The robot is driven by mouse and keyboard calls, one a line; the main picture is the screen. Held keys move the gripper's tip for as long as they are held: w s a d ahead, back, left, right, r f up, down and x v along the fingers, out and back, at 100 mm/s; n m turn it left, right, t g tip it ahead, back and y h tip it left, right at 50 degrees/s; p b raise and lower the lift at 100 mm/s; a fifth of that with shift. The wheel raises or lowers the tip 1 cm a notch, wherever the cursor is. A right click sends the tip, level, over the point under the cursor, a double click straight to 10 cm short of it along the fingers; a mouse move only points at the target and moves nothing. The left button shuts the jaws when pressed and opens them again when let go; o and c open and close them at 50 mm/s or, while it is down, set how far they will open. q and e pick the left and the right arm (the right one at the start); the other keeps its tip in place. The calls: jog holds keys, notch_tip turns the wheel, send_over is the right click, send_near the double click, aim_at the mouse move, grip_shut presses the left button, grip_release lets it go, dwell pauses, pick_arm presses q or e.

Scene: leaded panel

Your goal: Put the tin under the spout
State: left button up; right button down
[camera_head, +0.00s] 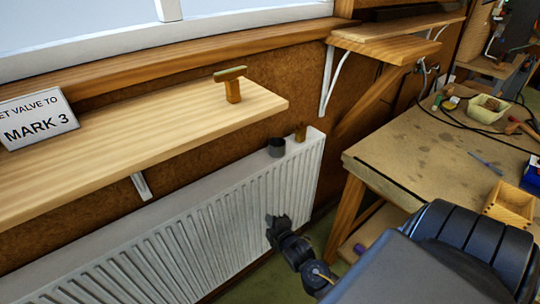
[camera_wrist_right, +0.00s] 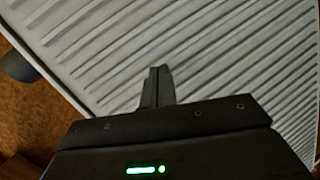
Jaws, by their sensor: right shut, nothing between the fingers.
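A small dark grey cylinder (camera_head: 277,147), which looks like the tin, stands upright on top of the white radiator (camera_head: 225,215). A dark round thing at the left edge of the right wrist view (camera_wrist_right: 18,66) looks like the same tin. A T-shaped wooden piece (camera_head: 232,85) stands on the shelf above; I cannot tell whether it is the spout. A small brown piece (camera_head: 300,132) is just right of the tin. My right gripper (camera_head: 275,222) is shut and empty, in front of the radiator's ribs and below the tin. My left gripper is not in view.
A wooden shelf (camera_head: 150,125) with a "MARK 3" sign (camera_head: 38,118) overhangs the radiator's left part. A workbench (camera_head: 400,150) at the right holds a pale tub (camera_head: 487,110), a wooden box (camera_head: 510,204), cables and tools. Floor shows between radiator and bench.

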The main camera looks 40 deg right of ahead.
aim_at(270, 162)
notch_tip(270, 162, up, 19)
jog(key=w+d+n+t+h, duration=0.1)
jog(key=d+n+t+h, duration=0.1)
jog(key=n+t, duration=0.15)
jog(key=shift+m, duration=0.45)
jog(key=p+x, duration=0.2)
jog(key=x, duration=0.7)
jog(key=shift+w+p, duration=0.25)
jog(key=shift+p, duration=0.05)
jog(key=d, duration=0.1)
jog(key=d+p, duration=0.1)
jog(key=d, duration=0.1)
jog(key=shift+w+f, duration=0.15)
jog(key=shift+w, duration=0.1)
jog(key=shift+d+f+y+p, duration=0.1)
jog(key=shift+d+y+p, duration=0.25)
jog(key=shift+d, duration=0.2)
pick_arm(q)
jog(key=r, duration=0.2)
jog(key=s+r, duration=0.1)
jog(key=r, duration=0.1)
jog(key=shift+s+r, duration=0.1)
